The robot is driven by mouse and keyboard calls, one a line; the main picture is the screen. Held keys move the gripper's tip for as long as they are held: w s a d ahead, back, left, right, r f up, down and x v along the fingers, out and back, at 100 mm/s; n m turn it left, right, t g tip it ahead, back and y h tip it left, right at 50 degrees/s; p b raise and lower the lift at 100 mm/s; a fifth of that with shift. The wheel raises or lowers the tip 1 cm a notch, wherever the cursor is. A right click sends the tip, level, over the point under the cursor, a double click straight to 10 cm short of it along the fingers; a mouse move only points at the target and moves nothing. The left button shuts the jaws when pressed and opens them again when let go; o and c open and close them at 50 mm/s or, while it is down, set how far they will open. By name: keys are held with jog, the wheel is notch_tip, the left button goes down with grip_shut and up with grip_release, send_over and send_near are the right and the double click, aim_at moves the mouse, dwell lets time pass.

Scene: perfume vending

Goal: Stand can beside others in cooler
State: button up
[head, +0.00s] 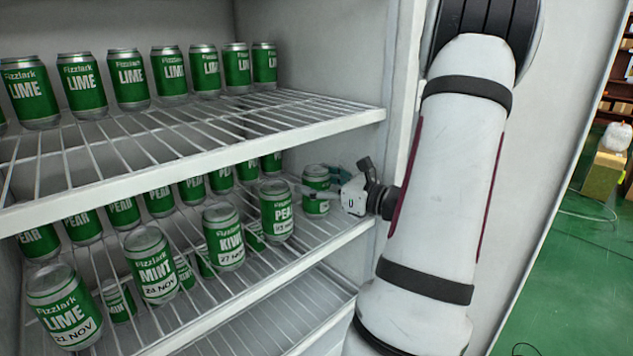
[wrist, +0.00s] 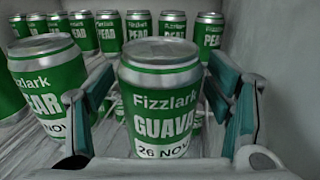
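A green-and-silver can (head: 316,190) stands upright at the right end of the front row on the cooler's middle shelf (head: 318,246). In the wrist view its label reads Guava, 26 Nov (wrist: 160,118). My gripper (head: 338,180) reaches in from the right at this can. In the wrist view its teal-padded fingers (wrist: 160,85) are spread on both sides of the can, with narrow gaps showing. The row beside it holds a Pear can (head: 277,210), a Kiwi can (head: 224,237), a Mint can (head: 152,264) and a Lime can (head: 64,306).
Several Pear cans (head: 122,212) stand behind on the same shelf. The upper wire shelf (head: 220,150) hangs above, with several Lime cans (head: 130,80) at its back. The cooler's right wall (wrist: 285,70) is close to my right finger. A lower shelf (head: 290,305) shows below.

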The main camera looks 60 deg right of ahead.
jog(key=shift+r, duration=0.1)
jog(key=shift+s+r, duration=0.1)
jog(key=shift+s, duration=0.2)
jog(key=s, duration=1.1)
jog(key=shift+s+p, duration=0.25)
jog(key=shift+p, duration=0.15)
